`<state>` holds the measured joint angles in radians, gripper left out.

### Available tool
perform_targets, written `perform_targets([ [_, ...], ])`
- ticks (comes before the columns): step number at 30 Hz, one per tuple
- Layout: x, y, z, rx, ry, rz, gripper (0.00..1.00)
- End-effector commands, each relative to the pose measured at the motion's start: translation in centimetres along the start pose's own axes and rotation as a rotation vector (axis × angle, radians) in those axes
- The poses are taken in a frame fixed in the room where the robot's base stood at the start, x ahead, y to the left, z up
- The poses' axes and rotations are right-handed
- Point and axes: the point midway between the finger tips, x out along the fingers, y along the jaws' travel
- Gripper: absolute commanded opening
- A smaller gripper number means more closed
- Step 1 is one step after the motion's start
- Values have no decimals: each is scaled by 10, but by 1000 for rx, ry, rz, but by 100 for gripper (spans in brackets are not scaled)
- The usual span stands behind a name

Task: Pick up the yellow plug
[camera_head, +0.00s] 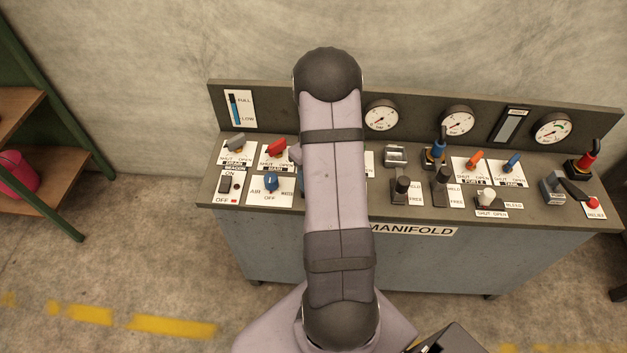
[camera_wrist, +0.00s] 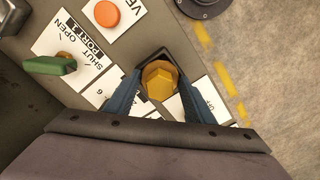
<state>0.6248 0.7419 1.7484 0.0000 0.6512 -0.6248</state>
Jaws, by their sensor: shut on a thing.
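The yellow plug (camera_wrist: 160,80) shows in the wrist view as a faceted yellow piece above a dark square spot on the panel. My gripper (camera_wrist: 158,92) has its two blue-grey fingers on either side of the plug and is shut on it. I cannot tell whether the plug is seated in the panel or lifted clear of it. In the head view my arm hides the plug and the gripper.
In the wrist view a green lever (camera_wrist: 48,66) and an orange button (camera_wrist: 107,13) sit left of the plug. The head view shows the manifold bench (camera_head: 440,248) with several levers, a red-handled valve (camera_head: 277,148), a blue knob (camera_head: 271,182) and gauges (camera_head: 381,117).

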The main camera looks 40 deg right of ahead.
Motion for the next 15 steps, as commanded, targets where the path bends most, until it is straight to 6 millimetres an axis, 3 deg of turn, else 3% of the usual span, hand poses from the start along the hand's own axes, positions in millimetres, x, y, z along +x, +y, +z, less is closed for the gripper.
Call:
perform_targets([
  [8, -13, 1, -2, 0, 4, 3, 15],
  [15, -47, 1, -2, 0, 7, 5, 15],
])
